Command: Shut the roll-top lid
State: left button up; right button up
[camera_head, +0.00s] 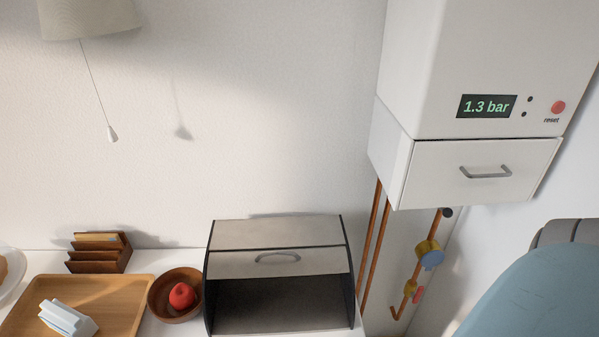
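The roll-top box (348,300) stands on the white counter at the bottom middle, with dark side walls. Its pale lid (225,264) is raised, with a grey bar handle (278,257) on its front. Below the lid the front is open and the inside looks dark and empty, though its lower edge is near the picture's bottom. Neither of my grippers shows in the head view.
A brown bowl (161,308) with a red fruit stands close to the box's left side. A wooden tray (112,285) and letter rack (100,262) are farther left. Copper pipes (372,245) run right of the box, below a white boiler (440,70).

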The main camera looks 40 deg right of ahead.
aim_at(268, 263)
jog(key=z, duration=1.1)
